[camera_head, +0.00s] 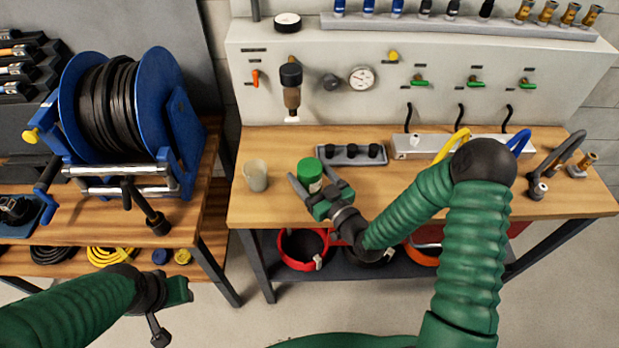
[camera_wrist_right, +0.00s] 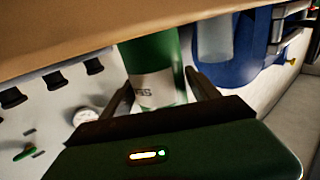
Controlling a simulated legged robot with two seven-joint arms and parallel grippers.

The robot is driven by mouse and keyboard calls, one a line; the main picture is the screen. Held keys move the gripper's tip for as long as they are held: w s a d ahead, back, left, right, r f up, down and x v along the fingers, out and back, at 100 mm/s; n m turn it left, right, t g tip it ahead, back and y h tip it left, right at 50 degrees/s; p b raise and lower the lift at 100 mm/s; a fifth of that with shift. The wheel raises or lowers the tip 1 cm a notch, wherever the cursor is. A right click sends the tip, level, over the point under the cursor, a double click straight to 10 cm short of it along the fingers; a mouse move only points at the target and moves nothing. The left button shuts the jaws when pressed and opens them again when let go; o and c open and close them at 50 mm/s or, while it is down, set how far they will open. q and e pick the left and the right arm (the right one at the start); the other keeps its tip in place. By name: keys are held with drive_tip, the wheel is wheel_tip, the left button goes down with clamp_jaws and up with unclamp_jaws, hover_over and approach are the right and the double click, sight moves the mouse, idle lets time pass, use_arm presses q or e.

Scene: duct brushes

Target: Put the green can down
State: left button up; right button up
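The green can (camera_head: 309,172) has a green top and a white label and shows over the front left part of the workbench top (camera_head: 265,208). My right gripper (camera_head: 312,182) reaches it from the front right, with one finger on each side. My left gripper (camera_head: 178,291) is at the lower left, away from the bench and seen edge-on.
A pale cup (camera_head: 255,176) stands left of the can. A grey tray with black knobs (camera_head: 351,154) lies behind it. The blue hose reel (camera_head: 125,115) stands on the left bench. Bare wood lies in front of the cup and right of my right gripper.

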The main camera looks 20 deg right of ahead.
clamp_jaws()
